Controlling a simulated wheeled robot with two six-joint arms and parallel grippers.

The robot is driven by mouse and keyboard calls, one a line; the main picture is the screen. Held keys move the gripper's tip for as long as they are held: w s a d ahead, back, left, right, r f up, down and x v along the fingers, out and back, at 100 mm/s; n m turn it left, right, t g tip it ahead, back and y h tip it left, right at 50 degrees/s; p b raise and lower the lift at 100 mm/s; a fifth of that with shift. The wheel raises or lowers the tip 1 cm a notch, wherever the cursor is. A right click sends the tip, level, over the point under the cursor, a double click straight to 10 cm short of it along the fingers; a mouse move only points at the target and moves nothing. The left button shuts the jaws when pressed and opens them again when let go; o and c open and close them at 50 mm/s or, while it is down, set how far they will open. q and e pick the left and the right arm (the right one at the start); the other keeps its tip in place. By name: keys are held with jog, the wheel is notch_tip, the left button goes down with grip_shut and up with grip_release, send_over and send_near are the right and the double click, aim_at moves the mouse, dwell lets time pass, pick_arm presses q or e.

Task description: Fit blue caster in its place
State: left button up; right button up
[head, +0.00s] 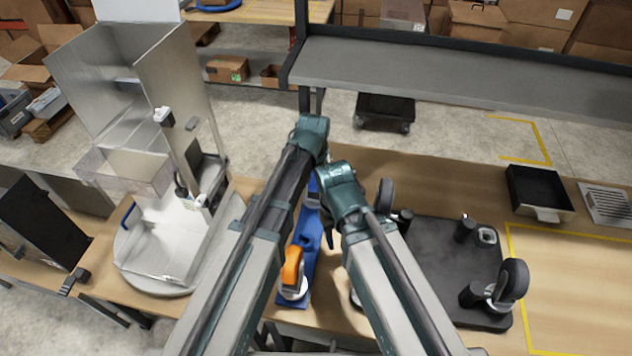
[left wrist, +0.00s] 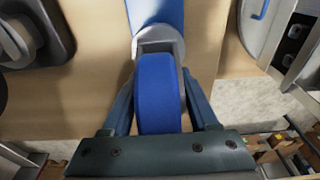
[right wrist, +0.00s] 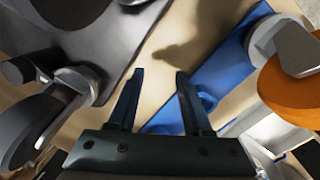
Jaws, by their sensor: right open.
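The blue caster (left wrist: 157,92) stands at the far end of a blue strip (head: 309,258), its wheel between the fingers of my left gripper (left wrist: 160,72). The fingers lie close along both sides of the wheel; I cannot tell whether they press on it. In the head view my left arm mostly hides this caster. An orange caster (head: 292,268) stands at the strip's near end. The black dolly base (head: 430,260) lies right of the strip, with dark-wheeled casters (head: 512,282) and dark posts on it. My right gripper (right wrist: 160,75) is open and empty above the table between base and strip.
A grey shelf (head: 450,75) spans the back above the table. A metal dispenser stand (head: 165,250) is at the left. A black tray (head: 538,190) and a vent plate (head: 606,203) lie at the right. Bare table inside the yellow outline (head: 580,280) is clear.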

pick_arm(q)
grip_shut()
jog(key=shift+r, duration=0.2)
pick_arm(e)
jog(key=shift+r, duration=0.2)
pick_arm(q)
jog(key=shift+r+p, duration=0.45)
jog(key=shift+p, duration=0.2)
pick_arm(e)
jog(key=shift+r, duration=0.45)
pick_arm(q)
jog(key=shift+r, duration=0.1)
pick_arm(e)
jog(key=shift+r, duration=0.1)
pick_arm(q)
jog(key=shift+r+p, duration=0.2)
jog(key=shift+p, duration=0.15)
pick_arm(e)
jog(key=shift+r, duration=0.2)
